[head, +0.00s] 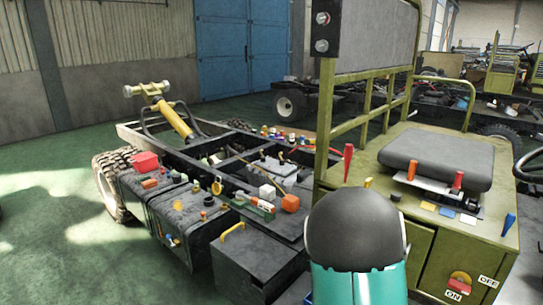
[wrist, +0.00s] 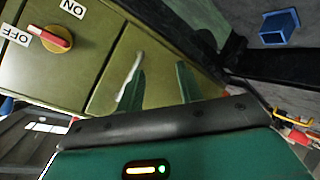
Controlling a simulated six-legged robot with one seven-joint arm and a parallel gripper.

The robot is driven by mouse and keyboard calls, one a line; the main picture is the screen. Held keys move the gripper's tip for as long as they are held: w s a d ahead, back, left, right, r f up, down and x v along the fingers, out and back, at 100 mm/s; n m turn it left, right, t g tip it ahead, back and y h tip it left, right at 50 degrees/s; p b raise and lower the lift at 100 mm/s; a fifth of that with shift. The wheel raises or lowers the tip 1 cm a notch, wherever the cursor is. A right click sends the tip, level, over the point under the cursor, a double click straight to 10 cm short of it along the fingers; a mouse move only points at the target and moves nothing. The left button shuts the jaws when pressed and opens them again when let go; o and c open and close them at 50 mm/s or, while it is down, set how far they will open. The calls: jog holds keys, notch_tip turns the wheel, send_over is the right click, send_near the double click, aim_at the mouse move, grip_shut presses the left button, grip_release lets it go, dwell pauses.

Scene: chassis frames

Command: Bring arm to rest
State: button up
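My arm shows in the head view as a teal link with a dark rounded cap (head: 355,230) at the bottom centre, in front of the olive cabinet. My gripper is not visible there. In the wrist view the two green fingers of my gripper (wrist: 160,88) stand apart with nothing seen between them but olive panel behind. The gripper is open and empty. A pale door handle (wrist: 133,65) shows just beyond the left finger, which overlaps its lower part; I cannot tell whether they touch.
The olive cabinet (head: 405,250) carries a red-and-yellow ON/OFF knob (head: 460,283), also in the wrist view (wrist: 55,38). A grey seat (head: 435,160) tops it. Left is a chassis with loose parts and a yellow handle (head: 232,230). A blue square part (wrist: 278,27) lies upper right. Green floor (head: 50,230) is open at left.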

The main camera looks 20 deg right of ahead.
jog(key=w+a+r+y, duration=0.2)
jog(key=a+r+y, duration=0.15)
jog(key=a, duration=0.35)
jog(key=w+a+r+t+y, duration=0.1)
jog(key=w+a+r+y, duration=0.1)
jog(key=a+r, duration=0.45)
jog(key=w+a+r+y, duration=0.1)
jog(key=a+r+y, duration=0.15)
jog(key=a, duration=0.65)
jog(key=s+a+r+n+g+y, duration=0.1)
jog(key=s+a+r+g, duration=0.1)
jog(key=s+a+r, duration=0.8)
jog(key=s+a, duration=0.2)
jog(key=shift+s+a+n+y, duration=0.25)
jog(key=shift+a+n+y, duration=0.15)
jog(key=shift+d+r, duration=0.1)
jog(key=shift+d, duration=0.05)
